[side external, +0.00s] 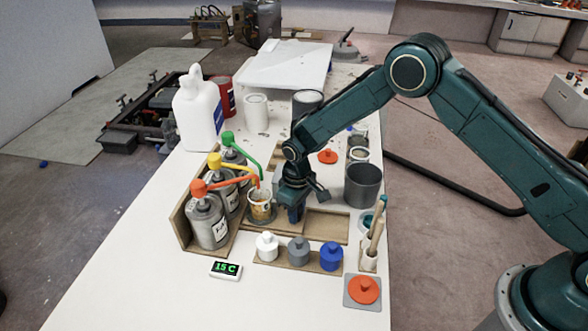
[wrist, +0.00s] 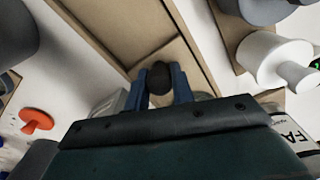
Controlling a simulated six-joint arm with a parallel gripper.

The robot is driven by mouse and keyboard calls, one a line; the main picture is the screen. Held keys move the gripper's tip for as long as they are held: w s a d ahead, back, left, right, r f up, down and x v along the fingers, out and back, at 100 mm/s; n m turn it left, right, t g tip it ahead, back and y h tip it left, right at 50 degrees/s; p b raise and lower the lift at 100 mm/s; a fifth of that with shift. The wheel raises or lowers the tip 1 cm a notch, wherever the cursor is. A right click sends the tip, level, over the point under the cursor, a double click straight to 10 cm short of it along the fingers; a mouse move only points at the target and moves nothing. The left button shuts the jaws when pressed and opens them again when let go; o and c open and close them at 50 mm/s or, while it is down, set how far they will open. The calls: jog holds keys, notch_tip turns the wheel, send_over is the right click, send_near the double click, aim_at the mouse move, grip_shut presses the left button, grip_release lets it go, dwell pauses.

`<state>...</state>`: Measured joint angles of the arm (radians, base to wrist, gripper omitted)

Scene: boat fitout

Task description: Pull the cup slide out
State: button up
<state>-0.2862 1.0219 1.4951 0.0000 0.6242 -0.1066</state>
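The cup (side external: 261,208), pale with a yellowish label, stands under the spouts of the pump bottles in the side external view. Tan wooden boards and a shallow framed bay (side external: 326,226) lie beside it; the slide's outline is partly hidden by my arm. My gripper (side external: 294,212) is low, just right of the cup. In the wrist view its two blue fingers (wrist: 159,88) sit one on each side of a dark round knob (wrist: 159,76) and appear to touch it. The knob is by the end of a tan framed panel (wrist: 128,30).
Three pump bottles with red, yellow and green heads (side external: 211,222) stand left of the cup. White, grey and blue capped pieces (side external: 299,251) sit on a front board. A dark grey can (side external: 362,186) and a brush holder (side external: 369,257) stand right. The front left table is mostly clear.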

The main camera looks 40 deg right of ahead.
grip_shut()
jog(key=shift+s+d, duration=3)
jog(key=o, duration=0.6)
grip_release()
jog(key=shift+c, duration=0.2)
notch_tip(320, 180, up, 14)
